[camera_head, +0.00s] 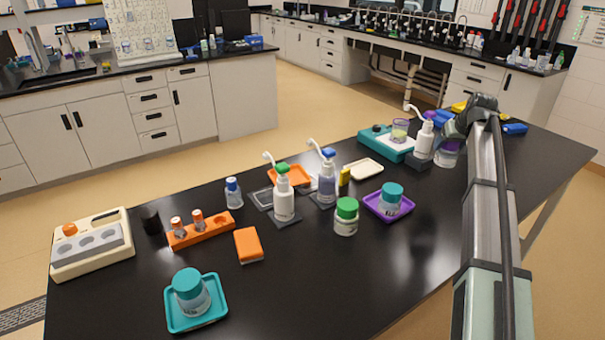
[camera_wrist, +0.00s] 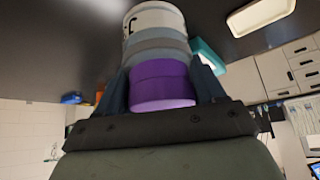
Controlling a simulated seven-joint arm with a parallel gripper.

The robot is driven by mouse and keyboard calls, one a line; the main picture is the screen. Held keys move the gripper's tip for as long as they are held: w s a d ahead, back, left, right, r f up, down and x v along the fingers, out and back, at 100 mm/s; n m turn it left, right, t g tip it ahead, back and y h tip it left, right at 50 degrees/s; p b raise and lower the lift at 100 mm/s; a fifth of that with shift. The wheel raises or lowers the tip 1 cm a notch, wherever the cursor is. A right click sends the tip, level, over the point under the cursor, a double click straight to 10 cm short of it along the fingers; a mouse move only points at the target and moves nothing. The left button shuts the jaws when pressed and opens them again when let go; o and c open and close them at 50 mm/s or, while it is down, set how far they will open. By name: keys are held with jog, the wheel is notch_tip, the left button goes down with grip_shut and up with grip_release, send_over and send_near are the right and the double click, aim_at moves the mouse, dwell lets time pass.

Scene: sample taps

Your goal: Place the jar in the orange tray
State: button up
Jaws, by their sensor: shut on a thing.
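My gripper (camera_wrist: 160,80) is shut on a jar with a purple lid (camera_wrist: 162,88), its fingers on either side of it. The jar's pale body and label (camera_wrist: 155,22) show beyond the lid. In the head view the held jar (camera_head: 447,159) is at the table's right side, behind my arm and partly hidden by it and a pump bottle; I cannot tell whether it touches the table. The orange tray (camera_head: 290,180) lies near the table's middle, at the back. Pump bottles in front partly hide it, and its visible part looks empty.
Pump bottles (camera_head: 284,205) (camera_head: 327,186) stand in front of the orange tray. A cream tray (camera_head: 365,169), a purple tray (camera_head: 375,209) with a teal-lidded jar, a green-lidded jar (camera_head: 346,218) and a teal device (camera_head: 378,140) lie between. The front right tabletop is clear.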

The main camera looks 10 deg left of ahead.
notch_tip(320, 180, up, 10)
jog(key=shift+w+f, duration=0.1)
jog(key=shift+f, duration=0.05)
jog(key=s+a+n+y, duration=0.1)
jog(key=s+a, duration=0.1)
jog(key=a, duration=2.4)
jog(key=s+a+n, duration=0.1)
jog(key=s+a, duration=0.2)
jog(key=a, duration=2.4)
jog(key=shift+w+d+f, duration=0.1)
jog(key=shift+f, duration=3.45)
jog(key=shift+w+d+f, duration=0.1)
jog(key=shift+d+f, duration=0.05)
jog(key=shift+f, duration=3.35)
jog(key=shift+w+d+f, duration=0.1)
jog(key=shift+f, duration=3.45)
jog(key=shift+f, duration=0.1)
jog(key=o, duration=1.1)
jog(key=shift+o, duration=0.2)
